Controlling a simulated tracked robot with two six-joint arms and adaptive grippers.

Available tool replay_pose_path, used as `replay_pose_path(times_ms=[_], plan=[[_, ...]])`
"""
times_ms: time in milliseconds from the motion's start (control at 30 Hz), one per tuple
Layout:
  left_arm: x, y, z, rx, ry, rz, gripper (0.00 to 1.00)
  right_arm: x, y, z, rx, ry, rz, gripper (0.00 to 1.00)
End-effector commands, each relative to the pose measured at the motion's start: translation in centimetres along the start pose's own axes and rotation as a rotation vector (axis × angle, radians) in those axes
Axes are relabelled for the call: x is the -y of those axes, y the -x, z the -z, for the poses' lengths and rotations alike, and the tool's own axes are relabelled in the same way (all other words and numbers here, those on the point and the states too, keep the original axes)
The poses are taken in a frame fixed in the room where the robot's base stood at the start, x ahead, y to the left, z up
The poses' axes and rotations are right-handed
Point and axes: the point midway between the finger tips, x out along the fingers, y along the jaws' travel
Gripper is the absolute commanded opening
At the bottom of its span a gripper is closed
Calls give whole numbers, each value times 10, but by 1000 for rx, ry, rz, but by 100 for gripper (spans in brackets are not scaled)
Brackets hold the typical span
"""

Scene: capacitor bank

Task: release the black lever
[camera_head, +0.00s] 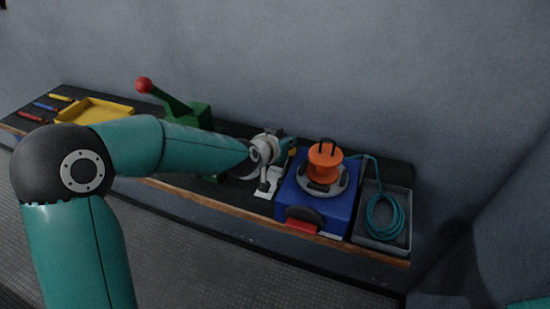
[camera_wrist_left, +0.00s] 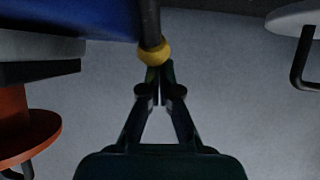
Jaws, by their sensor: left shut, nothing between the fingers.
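In the left wrist view a dark rod, which appears to be the black lever (camera_wrist_left: 150,18), runs beside the blue box and ends in a yellow knob (camera_wrist_left: 153,54). The knob also shows as a small yellow spot in the head view (camera_head: 292,152), left of the blue box (camera_head: 322,205). My left gripper (camera_wrist_left: 160,72) is shut and empty. Its fingertips are close to the knob; I cannot tell whether they touch it. In the head view my left wrist partly hides the lever. My right gripper is not in view.
An orange spool (camera_head: 325,160) stands on the blue box. A grey tray (camera_head: 368,236) with a teal cable (camera_head: 384,218) is to the right. A green lever with a red ball (camera_head: 143,85) and a yellow tray (camera_head: 110,106) are to the left. A wall is behind the bench.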

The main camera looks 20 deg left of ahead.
Motion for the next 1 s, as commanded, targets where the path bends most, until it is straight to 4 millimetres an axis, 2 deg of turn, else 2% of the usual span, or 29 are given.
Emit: replay_pose_path(times_ms=[467,767,867,1000], plan=[[-3,2,5,0,-2,-5,0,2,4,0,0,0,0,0],[-3,30,41,-2,-3,-7,0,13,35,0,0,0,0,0],[-2,46,57,-4,-3,-8,0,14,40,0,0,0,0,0],[-1,67,80,-1,-4,-9,0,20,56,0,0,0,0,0]])
